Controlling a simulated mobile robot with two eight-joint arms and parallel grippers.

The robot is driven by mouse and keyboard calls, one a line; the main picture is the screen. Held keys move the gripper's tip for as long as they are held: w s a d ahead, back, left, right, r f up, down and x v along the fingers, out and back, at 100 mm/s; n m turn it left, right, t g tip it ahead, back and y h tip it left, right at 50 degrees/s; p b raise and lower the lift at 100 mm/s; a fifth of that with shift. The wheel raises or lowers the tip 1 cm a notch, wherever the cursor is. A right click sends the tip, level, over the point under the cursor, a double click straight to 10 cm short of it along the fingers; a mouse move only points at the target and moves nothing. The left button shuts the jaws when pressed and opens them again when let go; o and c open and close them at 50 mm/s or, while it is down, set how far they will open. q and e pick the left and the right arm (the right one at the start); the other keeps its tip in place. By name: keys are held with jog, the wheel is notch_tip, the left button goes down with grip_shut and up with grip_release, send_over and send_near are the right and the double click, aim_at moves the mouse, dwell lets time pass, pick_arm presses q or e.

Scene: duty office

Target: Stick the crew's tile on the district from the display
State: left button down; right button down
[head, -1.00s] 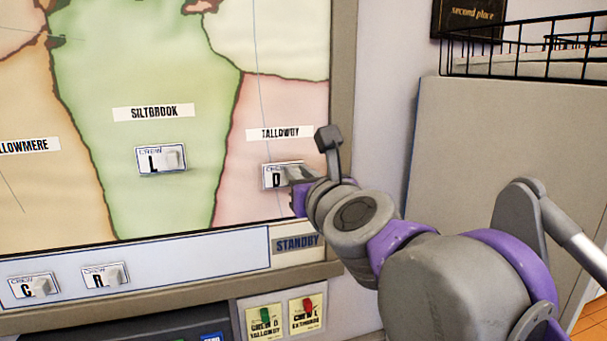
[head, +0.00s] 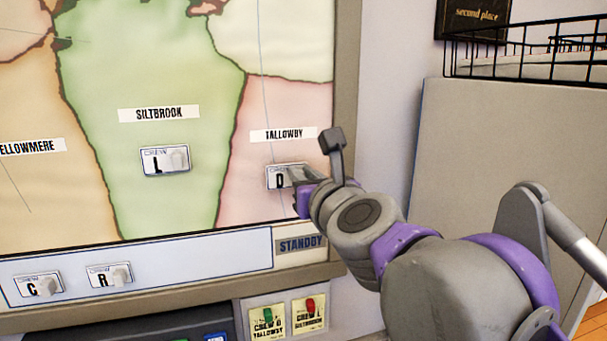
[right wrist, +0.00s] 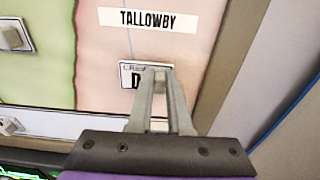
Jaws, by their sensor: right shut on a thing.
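The crew D tile (head: 276,181), white with a knob, is at the pink Tallowby district (head: 262,205) of the wall map, below the TALLOWBY label (head: 284,135). My right gripper (head: 298,176) is shut on its knob. The right wrist view shows the tile (right wrist: 130,74) at the fingertips (right wrist: 160,82), flat to the map; I cannot tell whether it touches. The crew L tile (head: 153,161) is on green Siltbrook (head: 130,70). The crew C (head: 30,288) and crew R (head: 100,278) tiles are on the standby strip (head: 200,260). My left gripper is out of view.
Two yellow notes hang below the frame: crew D, Tallowby, with a green mark (head: 268,323), and crew L, Siltbrook, with a red mark (head: 310,317). A grey panel (head: 470,140) and a wire basket (head: 530,60) stand to the right.

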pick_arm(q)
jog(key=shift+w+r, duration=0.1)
pick_arm(e)
jog(key=shift+w+a, duration=0.1)
jog(key=shift+w, duration=0.2)
dwell(0.5)
jog(key=c, duration=0.8)
grip_release()
jog(key=shift+o, duration=0.2)
